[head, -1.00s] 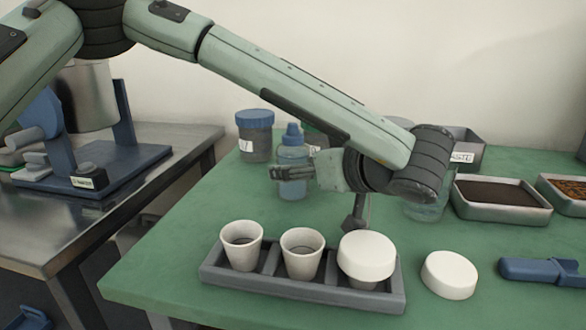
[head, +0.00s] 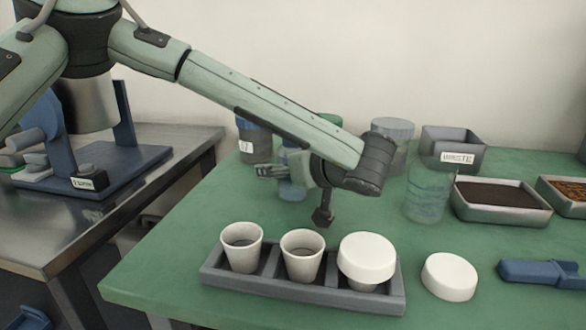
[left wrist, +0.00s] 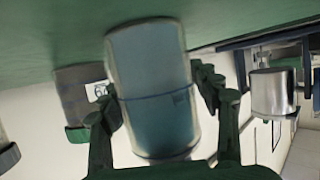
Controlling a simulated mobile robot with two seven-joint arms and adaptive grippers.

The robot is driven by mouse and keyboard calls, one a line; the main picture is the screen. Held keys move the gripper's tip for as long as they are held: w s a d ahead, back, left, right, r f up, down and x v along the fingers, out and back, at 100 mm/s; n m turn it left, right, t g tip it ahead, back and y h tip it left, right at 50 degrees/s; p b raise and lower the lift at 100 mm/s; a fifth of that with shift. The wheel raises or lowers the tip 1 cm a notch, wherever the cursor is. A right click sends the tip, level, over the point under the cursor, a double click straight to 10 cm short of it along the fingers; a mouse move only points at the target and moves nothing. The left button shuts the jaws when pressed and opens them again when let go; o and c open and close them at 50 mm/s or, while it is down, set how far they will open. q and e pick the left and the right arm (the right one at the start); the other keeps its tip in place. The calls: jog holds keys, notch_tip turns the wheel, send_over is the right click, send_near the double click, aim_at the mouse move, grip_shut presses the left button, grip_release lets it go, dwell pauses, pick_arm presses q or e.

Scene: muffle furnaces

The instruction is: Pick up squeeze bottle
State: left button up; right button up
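The squeeze bottle (head: 292,188), clear with blue liquid, stands on the green bench behind my left gripper (head: 268,171), partly hidden by it and the wrist. In the left wrist view, which is upside down, the bottle (left wrist: 152,95) fills the space between the two fingers of my left gripper (left wrist: 160,105). The fingers are spread, one on each side of the bottle. I cannot tell whether they touch it. My right gripper is not in view.
A blue-lidded jar (head: 253,138) stands close behind the bottle. A grey rack (head: 300,289) with white cups lies in front, beside a loose white lid (head: 449,277). A clear beaker (head: 429,193) and trays (head: 502,205) stand to the right.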

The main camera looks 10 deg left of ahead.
pick_arm(q)
grip_shut()
dwell(0.6)
